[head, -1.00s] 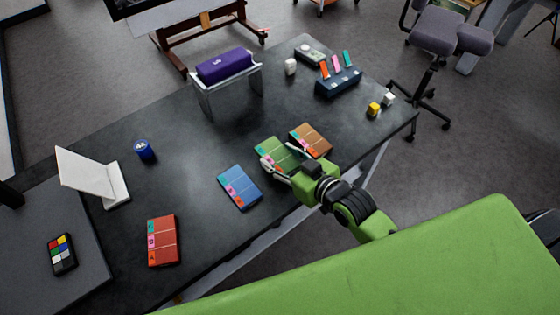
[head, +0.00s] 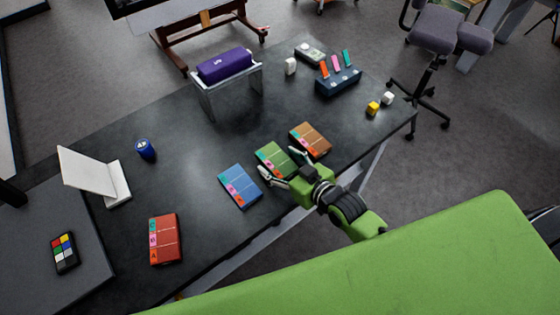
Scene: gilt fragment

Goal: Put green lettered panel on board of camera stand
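The green lettered panel (head: 272,154) lies flat on the dark table, between a blue lettered panel (head: 238,187) and a brown one (head: 310,140). My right gripper (head: 279,161) is open at the near end of the green panel, with its fingers spread apart. It hides part of the panel's near end, and I cannot tell whether the fingers touch it. The white stand with a tilted board (head: 88,172), which looks like the camera stand, stands at the left of the table. The board's visible face is bare. My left gripper is not in view.
A red lettered panel (head: 164,239) lies at the front left. A blue cylinder (head: 145,149) stands near the stand. A purple case (head: 224,65) rests on a riser at the back. The table's middle (head: 195,145) is clear.

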